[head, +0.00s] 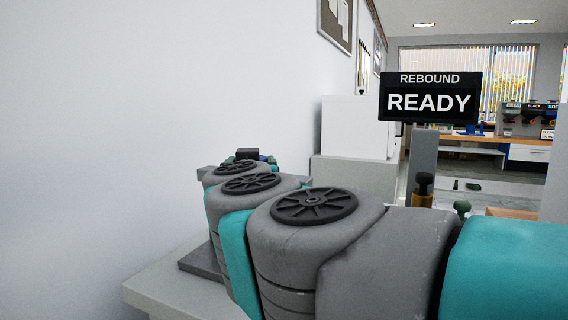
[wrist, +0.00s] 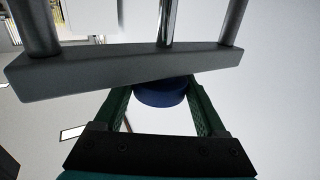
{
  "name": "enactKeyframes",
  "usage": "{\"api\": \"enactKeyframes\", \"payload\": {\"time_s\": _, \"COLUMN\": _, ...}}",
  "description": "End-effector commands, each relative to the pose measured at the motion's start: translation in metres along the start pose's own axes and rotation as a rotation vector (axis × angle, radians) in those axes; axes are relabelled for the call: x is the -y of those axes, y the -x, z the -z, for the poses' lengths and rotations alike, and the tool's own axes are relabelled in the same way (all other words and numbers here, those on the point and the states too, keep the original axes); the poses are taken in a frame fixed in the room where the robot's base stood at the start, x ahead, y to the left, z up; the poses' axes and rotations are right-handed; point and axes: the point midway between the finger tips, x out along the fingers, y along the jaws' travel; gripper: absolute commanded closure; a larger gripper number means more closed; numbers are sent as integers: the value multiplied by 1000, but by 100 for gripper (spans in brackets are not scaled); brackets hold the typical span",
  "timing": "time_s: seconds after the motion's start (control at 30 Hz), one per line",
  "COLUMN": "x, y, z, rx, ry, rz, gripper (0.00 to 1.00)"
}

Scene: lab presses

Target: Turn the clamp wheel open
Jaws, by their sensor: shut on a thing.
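The clamp wheel (wrist: 160,94) shows in the wrist view as a dark blue, round-edged piece just below a thick grey crossbar. My gripper (wrist: 160,98) has its two green fingers on either side of the wheel and is shut on it. The crossbar (wrist: 130,68) of the press hides the upper part of the wheel and the fingertips. In the head view my own arm covers most of the press; the wheel and the fingers cannot be made out there.
Grey posts and a shiny rod (wrist: 165,22) meet the crossbar. In the head view, the press stands on a pale bench (head: 150,285) close to a white wall (head: 150,120). A black sign (head: 430,97) reads "REBOUND READY". A white cabinet (head: 355,130) stands behind.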

Motion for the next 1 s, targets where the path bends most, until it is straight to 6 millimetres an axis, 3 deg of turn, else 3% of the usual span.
{"api": "enactKeyframes", "payload": {"time_s": 0.6, "x": -1, "y": -1, "z": -1, "rx": 2, "ry": 2, "rz": 240, "gripper": 82}}
{"api": "enactKeyframes", "payload": {"time_s": 1.0, "x": -1, "y": -1, "z": 1, "rx": 0, "ry": 0, "rz": 291, "gripper": 82}}
